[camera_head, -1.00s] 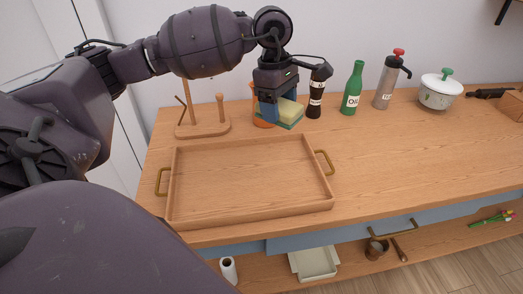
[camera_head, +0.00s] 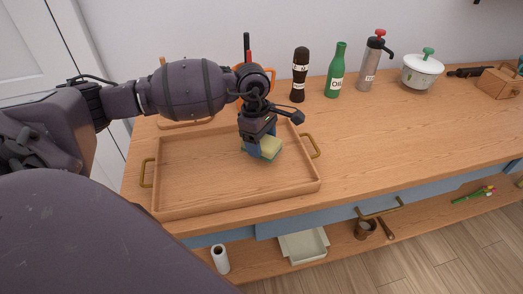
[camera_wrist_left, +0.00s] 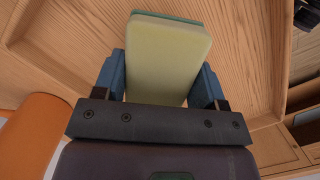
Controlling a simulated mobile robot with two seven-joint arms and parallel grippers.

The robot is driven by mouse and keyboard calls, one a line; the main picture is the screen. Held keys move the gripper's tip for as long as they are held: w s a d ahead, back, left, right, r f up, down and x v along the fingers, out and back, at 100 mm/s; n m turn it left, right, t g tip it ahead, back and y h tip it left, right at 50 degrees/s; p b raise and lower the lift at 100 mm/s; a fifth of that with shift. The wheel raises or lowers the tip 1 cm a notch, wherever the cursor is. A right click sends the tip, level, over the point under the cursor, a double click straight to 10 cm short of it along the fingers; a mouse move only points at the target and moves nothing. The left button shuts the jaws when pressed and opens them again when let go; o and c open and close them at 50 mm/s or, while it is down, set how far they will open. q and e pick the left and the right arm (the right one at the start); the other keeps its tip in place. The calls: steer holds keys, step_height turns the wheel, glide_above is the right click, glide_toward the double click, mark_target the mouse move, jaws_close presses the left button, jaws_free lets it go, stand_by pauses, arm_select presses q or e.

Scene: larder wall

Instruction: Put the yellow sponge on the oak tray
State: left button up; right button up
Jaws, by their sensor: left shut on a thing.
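The yellow sponge (camera_head: 268,145) has a green layer on its underside. My left gripper (camera_head: 258,148) is shut on it, and the sponge is over the right part of the oak tray (camera_head: 190,203). In the left wrist view the sponge (camera_wrist_left: 165,55) sits between the two blue fingers of the gripper (camera_wrist_left: 162,82), with the tray floor (camera_wrist_left: 240,60) behind it. I cannot tell whether the sponge touches the tray floor. The rest of the tray is empty. My right gripper is not in view.
Behind the tray stand a dark pepper mill (camera_head: 300,75), a green oil bottle (camera_head: 335,72), a grey pump bottle (camera_head: 371,65) and a white pot (camera_head: 422,72). An orange thing (camera_head: 262,72) is behind my left arm. The counter right of the tray is clear.

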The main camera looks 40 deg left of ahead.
arm_select(q)
step_height(320, 180, down, 4)
steer(key=shift+r, duration=0.2)
steer(key=shift+f, duration=0.1)
steer(key=o, duration=0.9)
steer(key=shift+r, duration=0.2)
steer(key=r, duration=0.4)
steer(key=a+r, duration=0.1)
steer(key=r, duration=0.6)
steer(key=shift+s+a+r, duration=0.1)
steer(key=shift+a+r, duration=0.25)
steer(key=shift+a, duration=0.05)
